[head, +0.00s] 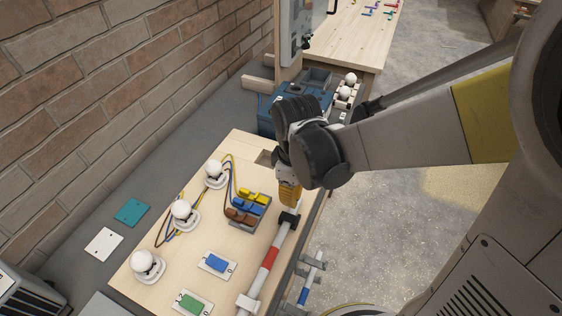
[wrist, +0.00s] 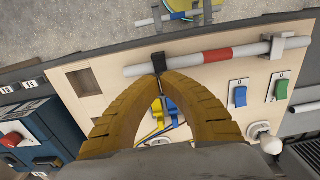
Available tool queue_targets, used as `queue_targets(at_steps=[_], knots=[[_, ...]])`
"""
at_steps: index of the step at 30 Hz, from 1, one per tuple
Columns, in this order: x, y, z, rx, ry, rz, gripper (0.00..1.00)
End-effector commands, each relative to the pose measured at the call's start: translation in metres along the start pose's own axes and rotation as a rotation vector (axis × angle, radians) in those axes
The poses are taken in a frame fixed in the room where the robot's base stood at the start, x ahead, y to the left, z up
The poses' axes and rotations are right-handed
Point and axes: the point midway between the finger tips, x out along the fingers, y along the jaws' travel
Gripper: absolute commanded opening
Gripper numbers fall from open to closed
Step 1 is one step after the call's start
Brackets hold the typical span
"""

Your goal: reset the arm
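My gripper (wrist: 160,74) has two curved yellow fingers whose tips meet; it is shut, with nothing visible between the tips. In the head view the gripper (head: 290,197) points down over the right edge of the wooden board (head: 232,156), at the end of my arm. Its tips show right by a black clamp (head: 289,218) at the end of a white and red pipe (head: 268,262). In the wrist view the black clamp (wrist: 158,61) lies just beyond the tips. I cannot tell whether they touch it.
White bulbs in sockets (head: 184,213), yellow, blue and brown connectors (head: 246,208), a blue switch (head: 217,263) and a green switch (head: 190,304) sit on the board. A blue box (head: 266,120) stands behind it. A brick wall (head: 110,90) is left; open floor (head: 385,245) is right.

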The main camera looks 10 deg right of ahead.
Motion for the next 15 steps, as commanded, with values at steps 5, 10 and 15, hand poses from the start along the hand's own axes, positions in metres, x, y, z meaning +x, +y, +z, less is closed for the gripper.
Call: queue_targets(at_steps=[5,10,15], knots=[[0.0007,0.0,0.0,0.0,0.0,0.0,0.0],[0.0006,0.0,0.0,0.0,0.0,0.0,0.0],[-0.0041,0.0008,0.0043,0.054,0.027,0.025,0.0]])
